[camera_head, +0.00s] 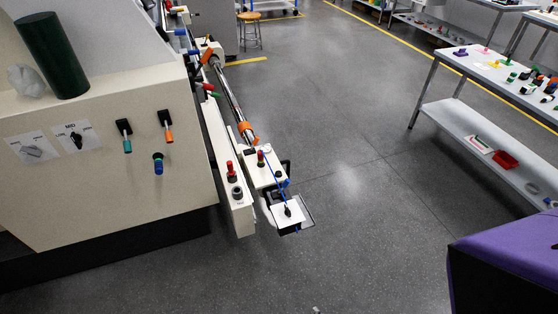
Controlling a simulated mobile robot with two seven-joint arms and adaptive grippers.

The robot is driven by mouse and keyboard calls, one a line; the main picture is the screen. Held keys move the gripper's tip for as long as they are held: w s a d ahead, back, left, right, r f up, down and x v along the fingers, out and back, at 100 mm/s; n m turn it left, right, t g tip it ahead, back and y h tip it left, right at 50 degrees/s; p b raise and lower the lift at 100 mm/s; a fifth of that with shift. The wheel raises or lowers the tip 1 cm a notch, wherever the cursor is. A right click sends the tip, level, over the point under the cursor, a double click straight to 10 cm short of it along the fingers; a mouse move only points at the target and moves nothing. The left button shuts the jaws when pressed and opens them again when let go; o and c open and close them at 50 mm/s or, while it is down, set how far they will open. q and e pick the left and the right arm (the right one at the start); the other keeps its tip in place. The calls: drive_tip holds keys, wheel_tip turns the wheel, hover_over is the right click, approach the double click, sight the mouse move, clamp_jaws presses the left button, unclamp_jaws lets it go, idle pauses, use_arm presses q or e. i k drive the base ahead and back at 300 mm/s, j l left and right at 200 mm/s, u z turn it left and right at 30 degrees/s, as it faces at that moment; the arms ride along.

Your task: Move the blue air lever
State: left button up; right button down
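A small lever with a blue handle (158,166) hangs below a dark round mount on the beige front of the machine at left. An orange-handled lever (168,133) is above it and a teal-handled lever (127,143) is up and to the left. All three handles point down. Another blue-tipped handle (181,32) shows farther back along the machine's rail; I cannot tell what it works. Neither of my grippers is in view.
The machine's beige panel (90,195) carries two dials and a dark green cylinder (55,55) on its ledge. A narrow rail unit (240,210) juts forward. A purple-covered object (510,260) stands at lower right, a worktable (480,68) beyond. Grey floor (360,210) between is clear.

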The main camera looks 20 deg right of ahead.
sight(287, 181)
drive_tip(key=l+u, duration=0.1)
drive_tip(key=l, duration=0.55)
drive_tip(key=l+u, duration=0.1)
drive_tip(key=l, duration=0.55)
drive_tip(key=k+l+u, duration=0.1)
drive_tip(key=l, duration=0.55)
drive_tip(key=l+u, duration=0.1)
drive_tip(key=l, duration=0.55)
drive_tip(key=k+l+u, duration=0.15)
drive_tip(key=l, duration=0.45)
